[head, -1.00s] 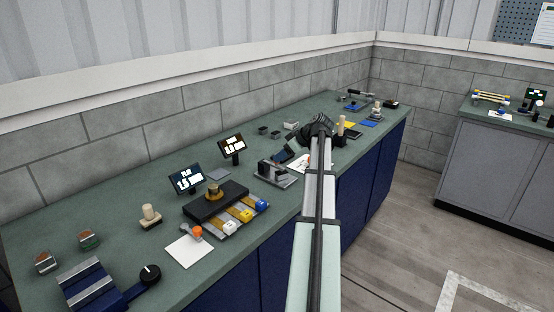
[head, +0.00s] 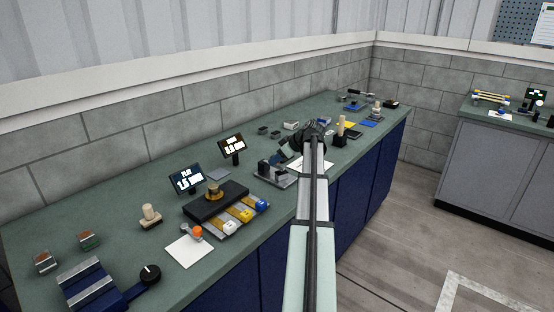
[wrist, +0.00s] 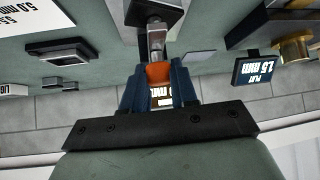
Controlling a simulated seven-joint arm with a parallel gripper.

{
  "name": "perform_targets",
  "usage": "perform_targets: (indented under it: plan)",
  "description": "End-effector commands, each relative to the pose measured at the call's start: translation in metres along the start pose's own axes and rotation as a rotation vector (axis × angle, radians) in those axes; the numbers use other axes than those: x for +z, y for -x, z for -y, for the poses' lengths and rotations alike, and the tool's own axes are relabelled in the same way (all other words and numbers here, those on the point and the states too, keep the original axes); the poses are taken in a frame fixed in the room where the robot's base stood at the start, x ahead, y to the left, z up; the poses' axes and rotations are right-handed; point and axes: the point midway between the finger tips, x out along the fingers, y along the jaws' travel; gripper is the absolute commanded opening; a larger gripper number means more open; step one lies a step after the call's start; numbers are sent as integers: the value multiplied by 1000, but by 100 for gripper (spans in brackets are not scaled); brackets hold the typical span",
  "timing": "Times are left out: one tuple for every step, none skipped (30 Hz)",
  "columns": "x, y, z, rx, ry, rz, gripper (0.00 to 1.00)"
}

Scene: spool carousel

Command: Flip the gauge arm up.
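The gauge (head: 272,178), a metal fixture on a grey base, stands mid-bench in the head view, partly covered by my gripper. In the wrist view its metal arm (wrist: 156,42) runs from a grey block at the top to an orange tip (wrist: 158,74). My gripper (wrist: 159,72) has its two blue fingers on either side of this orange tip, with no clear gap seen, and looks shut on it. In the head view my gripper (head: 274,163) is small and dark over the gauge, so its contact is hard to see there.
A display (head: 232,147) and a dark block with a brass spool (head: 213,192) stand left of the gauge. A wooden-handled stand (head: 340,134) is close to the right of my wrist. Small dark trays (head: 269,131) lie behind, near the wall.

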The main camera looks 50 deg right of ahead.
Motion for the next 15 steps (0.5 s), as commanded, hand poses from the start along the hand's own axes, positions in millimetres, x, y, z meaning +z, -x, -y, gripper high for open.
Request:
perform_targets:
  plan:
    - [0, 0, 0, 0, 0, 0, 21]
    - [0, 0, 0, 0, 0, 0, 18]
    - [0, 0, 0, 0, 0, 0, 14]
    - [0, 0, 0, 0, 0, 0, 12]
    - [0, 0, 0, 0, 0, 0, 9]
    - [0, 0, 0, 0, 0, 0, 5]
    - [0, 0, 0, 0, 0, 0, 2]
    - [0, 0, 0, 0, 0, 0, 0]
    - [0, 0, 0, 0, 0, 0, 0]
    - [0, 0, 0, 0, 0, 0, 0]
    - [0, 0, 0, 0, 0, 0, 0]
    - [0, 0, 0, 0, 0, 0, 0]
    - [0, 0, 0, 0, 0, 0, 0]
    - [0, 0, 0, 0, 0, 0, 0]
    - [0, 0, 0, 0, 0, 0, 0]
